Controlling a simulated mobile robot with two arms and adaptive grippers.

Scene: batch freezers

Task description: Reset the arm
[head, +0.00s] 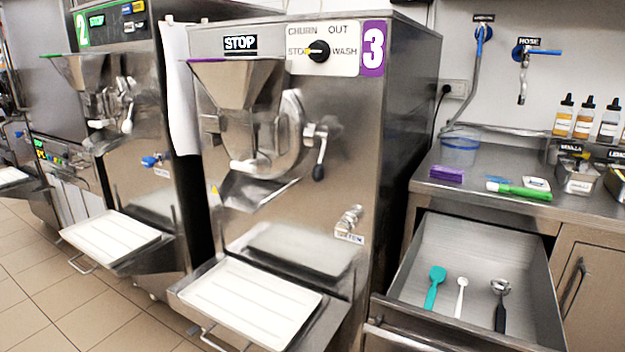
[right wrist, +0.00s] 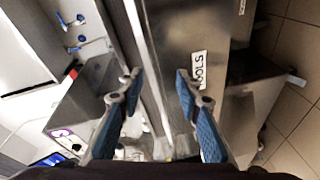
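My right gripper (right wrist: 158,95) shows in the right wrist view with its two blue-padded fingers spread apart and nothing between them. Behind the fingers is a steel front with a label reading "OOLS" (right wrist: 200,70); part of the label is hidden by a finger. Neither of my grippers nor arms shows in the head view. My left gripper is in no view.
Batch freezer 3 (head: 400,120) stands in the middle, with a white tray (head: 250,303) before it. Freezer 2 (head: 165,110) is at left. An open drawer (head: 470,250) with several utensils juts out below the steel counter (head: 480,200). Tiled floor (head: 60,300) is free at left.

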